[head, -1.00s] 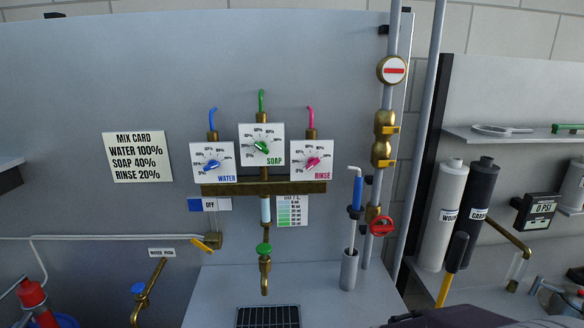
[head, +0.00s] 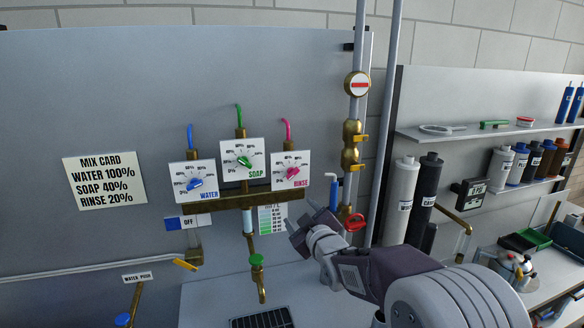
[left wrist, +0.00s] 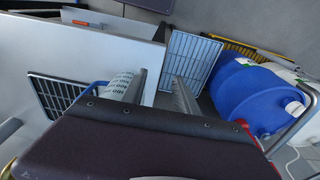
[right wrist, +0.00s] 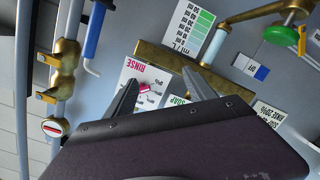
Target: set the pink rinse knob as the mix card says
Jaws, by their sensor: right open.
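The pink rinse knob (head: 292,172) sits on the white RINSE dial plate (head: 303,160), rightmost of three dials on the panel. I cannot read its setting surely. The mix card (head: 104,181) reads WATER 100%, SOAP 40%, RINSE 20%. My right gripper (head: 300,214) is open, below and in front of the rinse dial, apart from it. In the right wrist view, the pink knob (right wrist: 146,88) shows between the spread fingers (right wrist: 160,78), beyond their tips. My left gripper (left wrist: 161,74) is open and empty in the left wrist view, away from the dials.
The blue water knob (head: 195,184) and green soap knob (head: 244,162) sit left of the rinse knob. A brass bar (head: 232,201) runs below the dials. A blue-handled wand (head: 334,192) and red valve handle (head: 354,222) stand to the right. A blue drum (left wrist: 248,98) is near my left gripper.

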